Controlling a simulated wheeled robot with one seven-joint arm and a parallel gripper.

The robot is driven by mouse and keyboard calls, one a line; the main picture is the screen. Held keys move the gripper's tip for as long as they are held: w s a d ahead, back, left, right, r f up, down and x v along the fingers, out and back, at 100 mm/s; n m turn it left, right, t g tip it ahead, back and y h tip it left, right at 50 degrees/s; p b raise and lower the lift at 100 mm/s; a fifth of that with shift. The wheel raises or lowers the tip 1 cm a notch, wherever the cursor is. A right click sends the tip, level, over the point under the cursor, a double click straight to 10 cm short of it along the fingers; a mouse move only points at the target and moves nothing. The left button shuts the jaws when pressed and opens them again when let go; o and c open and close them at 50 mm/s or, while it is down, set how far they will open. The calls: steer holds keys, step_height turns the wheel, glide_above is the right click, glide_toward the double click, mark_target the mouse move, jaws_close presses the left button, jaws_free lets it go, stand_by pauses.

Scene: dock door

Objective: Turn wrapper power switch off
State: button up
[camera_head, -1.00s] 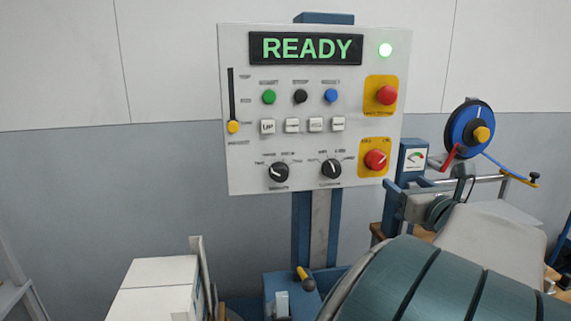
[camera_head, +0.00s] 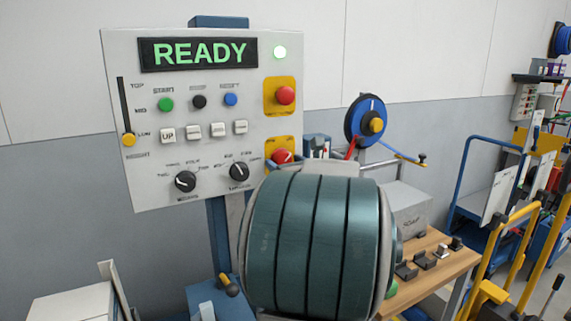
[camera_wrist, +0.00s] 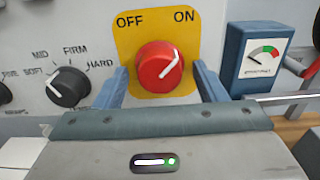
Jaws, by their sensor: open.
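The wrapper power switch is a red rotary knob (camera_wrist: 160,68) on a yellow plate (camera_wrist: 128,38) marked OFF at left and ON at right. Its white pointer line leans up and right, toward ON. In the head view the knob (camera_head: 282,157) shows at the panel's lower right, partly covered by my arm. My gripper (camera_wrist: 160,82) is open in the wrist view, with one blue-grey finger on each side of the knob's lower part. I cannot tell whether either finger touches it.
A red button (camera_head: 285,95) sits above the switch. A dark dial (camera_wrist: 68,87) is left of my gripper and a gauge box (camera_wrist: 262,60) is close on the right.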

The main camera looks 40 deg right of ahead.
steer(key=c, duration=1)
steer(key=shift+f+n+b, duration=0.1)
steer(key=shift+n+b, duration=0.2)
steer(key=shift+b, duration=0.3)
steer(key=n+b, duration=0.8)
steer(key=b, duration=0.2)
steer(key=n+b, duration=0.9)
steer(key=b, duration=0.2)
steer(key=shift+d+r+b, duration=0.1)
steer(key=shift+r+b, duration=0.1)
steer(key=shift+b, duration=0.1)
steer(key=shift+r+n, duration=0.1)
steer(key=shift+n, duration=0.2)
